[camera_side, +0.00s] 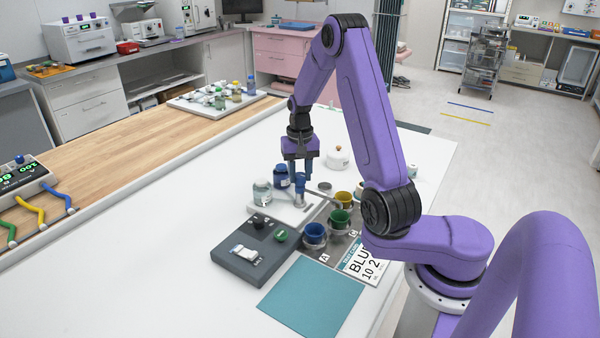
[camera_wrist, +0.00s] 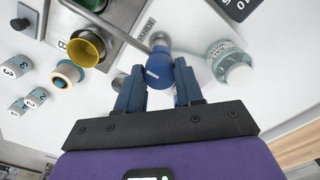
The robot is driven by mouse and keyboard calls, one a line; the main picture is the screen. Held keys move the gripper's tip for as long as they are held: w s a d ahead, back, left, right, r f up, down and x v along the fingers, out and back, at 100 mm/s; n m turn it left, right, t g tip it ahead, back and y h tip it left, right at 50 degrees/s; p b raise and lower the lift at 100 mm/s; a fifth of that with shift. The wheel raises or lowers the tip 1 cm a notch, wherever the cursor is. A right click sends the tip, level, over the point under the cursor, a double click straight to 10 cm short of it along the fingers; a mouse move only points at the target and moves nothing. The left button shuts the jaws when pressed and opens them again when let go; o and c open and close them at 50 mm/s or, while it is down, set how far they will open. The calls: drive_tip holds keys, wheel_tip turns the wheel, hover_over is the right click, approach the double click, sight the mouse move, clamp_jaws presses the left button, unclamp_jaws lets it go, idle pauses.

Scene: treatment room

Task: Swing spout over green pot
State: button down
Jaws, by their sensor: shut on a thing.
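My gripper (camera_side: 301,176) points down over the white base and is shut on the blue knob (camera_wrist: 160,72) of the spout; the knob sits between both fingers in the wrist view. The thin metal spout (camera_wrist: 112,24) runs from the knob to the upper left and leaves the wrist picture, so its tip is hidden there. The green pot (camera_side: 339,218) stands between the yellow pot (camera_side: 343,198) and the blue pot (camera_side: 314,234) in the side view. The yellow pot also shows in the wrist view (camera_wrist: 88,47), beside the spout. I cannot tell exactly which pot the tip is over.
A grey box (camera_side: 252,252) and a teal mat (camera_side: 312,296) lie in front. A white round pot (camera_side: 338,157) stands behind.

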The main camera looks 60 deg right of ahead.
drive_tip(key=c, duration=0.7)
unclamp_jaws()
drive_tip(key=shift+r, duration=0.1)
wheel_tip(320, 180, up, 17)
drive_tip(key=shift+r, duration=0.15)
